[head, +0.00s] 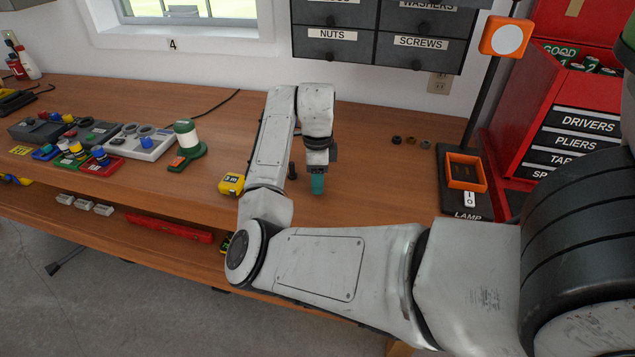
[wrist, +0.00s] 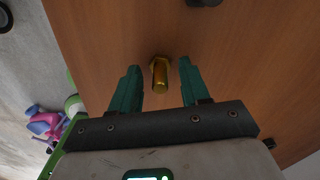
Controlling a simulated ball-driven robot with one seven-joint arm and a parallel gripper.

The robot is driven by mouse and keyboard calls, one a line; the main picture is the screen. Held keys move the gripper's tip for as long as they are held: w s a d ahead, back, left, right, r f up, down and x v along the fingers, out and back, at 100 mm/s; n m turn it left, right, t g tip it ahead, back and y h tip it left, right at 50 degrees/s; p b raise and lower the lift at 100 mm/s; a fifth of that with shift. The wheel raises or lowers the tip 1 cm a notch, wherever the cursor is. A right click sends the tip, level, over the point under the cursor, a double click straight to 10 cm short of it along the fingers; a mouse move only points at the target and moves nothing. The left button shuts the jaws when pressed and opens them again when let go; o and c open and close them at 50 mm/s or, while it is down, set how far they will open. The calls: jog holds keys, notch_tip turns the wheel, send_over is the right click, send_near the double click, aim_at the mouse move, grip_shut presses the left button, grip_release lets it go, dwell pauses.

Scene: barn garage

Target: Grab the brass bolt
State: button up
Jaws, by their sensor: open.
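A visible gap separates the bolt from each finger. In the head view my gripper (head: 317,184) points down close above the bench top. The bolt cannot be made out there, as the gripper hides that spot.
A dark upright piece (head: 293,170) stands just left of my gripper. A yellow tape measure (head: 231,184) lies near the bench's front edge. Several small nuts (head: 411,140) and an orange tray (head: 465,171) are to the right. The bench between them is clear.

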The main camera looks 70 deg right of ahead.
grip_shut()
dwell(0.3)
dwell(0.4)
